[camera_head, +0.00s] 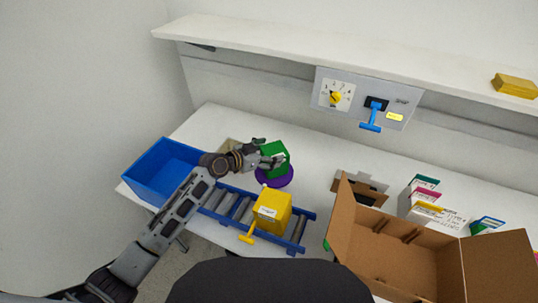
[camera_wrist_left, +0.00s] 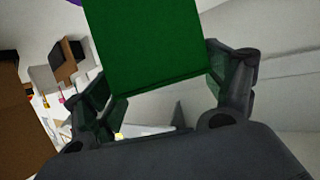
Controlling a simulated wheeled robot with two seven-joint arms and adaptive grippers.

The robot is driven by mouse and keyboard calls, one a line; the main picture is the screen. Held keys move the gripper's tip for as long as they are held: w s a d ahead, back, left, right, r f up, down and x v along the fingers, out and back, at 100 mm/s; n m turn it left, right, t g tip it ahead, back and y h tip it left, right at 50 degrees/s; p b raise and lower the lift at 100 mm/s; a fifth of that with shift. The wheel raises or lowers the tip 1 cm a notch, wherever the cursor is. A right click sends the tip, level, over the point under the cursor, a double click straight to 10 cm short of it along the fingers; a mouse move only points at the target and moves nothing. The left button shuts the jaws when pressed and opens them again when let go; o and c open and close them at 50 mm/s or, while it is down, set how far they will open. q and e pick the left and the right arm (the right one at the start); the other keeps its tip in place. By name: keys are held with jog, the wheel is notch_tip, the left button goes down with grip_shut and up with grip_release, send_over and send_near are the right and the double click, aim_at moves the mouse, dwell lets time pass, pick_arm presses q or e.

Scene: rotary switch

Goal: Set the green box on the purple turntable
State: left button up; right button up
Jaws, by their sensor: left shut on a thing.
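The green box (camera_head: 276,153) appears at the turntable, tilted in the picture; I cannot tell whether it touches it. The purple turntable (camera_head: 275,181) is a round disc on the white table, partly hidden by the box. My left gripper (camera_head: 266,155) is shut on the green box from its left side. In the left wrist view the green box (camera_wrist_left: 150,45) fills the space between the two fingers of the gripper (camera_wrist_left: 160,85). My right gripper is not in view.
A blue bin (camera_head: 160,172) stands at left, beside a roller conveyor (camera_head: 233,206) carrying a yellow box (camera_head: 271,208). An open cardboard box (camera_head: 405,262) stands at lower right. A wall panel (camera_head: 365,97) with a yellow knob and blue lever hangs below the shelf (camera_head: 330,52).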

pick_arm(q)
jog(key=shift+f, duration=0.6)
jog(key=shift+f, duration=0.15)
jog(key=o, duration=1.4)
jog(key=shift+v, duration=1.1)
jog(key=shift+b+v, duration=0.65)
jog(key=shift+v, duration=4.3)
